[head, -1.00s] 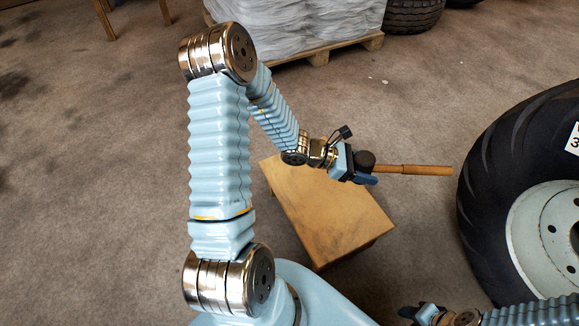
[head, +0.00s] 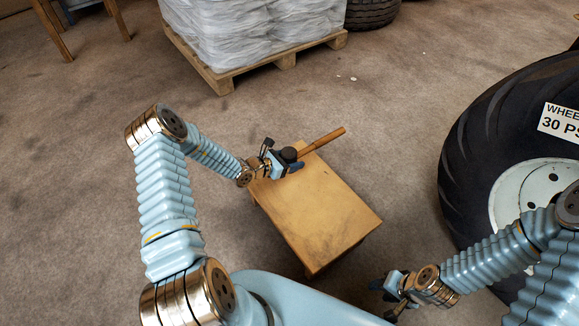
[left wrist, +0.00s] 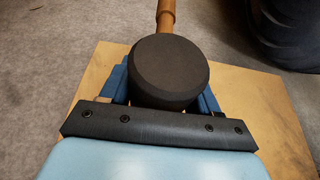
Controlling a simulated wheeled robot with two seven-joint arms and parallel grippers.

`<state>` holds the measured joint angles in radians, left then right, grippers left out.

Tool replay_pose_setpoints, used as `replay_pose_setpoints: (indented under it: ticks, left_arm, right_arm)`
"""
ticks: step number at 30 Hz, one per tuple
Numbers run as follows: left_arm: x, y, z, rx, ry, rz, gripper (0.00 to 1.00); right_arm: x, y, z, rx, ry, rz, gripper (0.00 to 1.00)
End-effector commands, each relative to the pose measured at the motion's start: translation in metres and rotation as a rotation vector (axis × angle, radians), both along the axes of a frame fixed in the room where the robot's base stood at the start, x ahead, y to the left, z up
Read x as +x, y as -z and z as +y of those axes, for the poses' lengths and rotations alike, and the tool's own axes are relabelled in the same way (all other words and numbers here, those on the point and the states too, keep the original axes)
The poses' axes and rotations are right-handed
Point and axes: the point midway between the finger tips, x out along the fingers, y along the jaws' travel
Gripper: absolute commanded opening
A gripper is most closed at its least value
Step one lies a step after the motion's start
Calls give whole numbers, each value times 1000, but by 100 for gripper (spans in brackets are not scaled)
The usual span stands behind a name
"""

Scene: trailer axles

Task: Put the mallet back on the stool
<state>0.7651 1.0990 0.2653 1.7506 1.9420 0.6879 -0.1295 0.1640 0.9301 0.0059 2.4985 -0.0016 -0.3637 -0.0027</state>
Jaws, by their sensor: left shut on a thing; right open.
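The mallet has a black round head (head: 289,155) and a wooden handle (head: 322,141) that points up and right in the head view. My left gripper (head: 292,166) is shut on the mallet at its head. In the left wrist view the mallet's head (left wrist: 168,70) sits between the two blue fingers, with the handle pointing away. The stool (head: 320,215) has a flat wooden top and lies below the gripper. The mallet is over the stool's far left part; I cannot tell the exact gap. My right gripper (head: 385,294) is open and empty at the lower right, apart from the stool.
A large tyred wheel (head: 468,165) with a pressure sign (head: 562,122) stands at the right. A pallet (head: 250,68) with grey wrapped sacks (head: 255,35) is at the back. Wooden furniture legs (head: 50,25) show at the upper left. The stool's top is otherwise bare.

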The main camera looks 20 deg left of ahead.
Motion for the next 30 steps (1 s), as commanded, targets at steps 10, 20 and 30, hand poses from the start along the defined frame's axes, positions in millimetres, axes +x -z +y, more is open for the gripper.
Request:
replay_pose_setpoints:
  ticks: [10,20,30]
  left_arm:
    - [15,27,13,-1,1,-3,0]
    - [15,52,13,-2,1,-4,0]
    - [14,56,13,-1,1,-1,79]
  right_arm:
    - [1,6,-2,-3,4,-1,43]
    - [1,8,-3,-4,5,-2,43]
    - [1,11,-4,-5,7,-3,43]
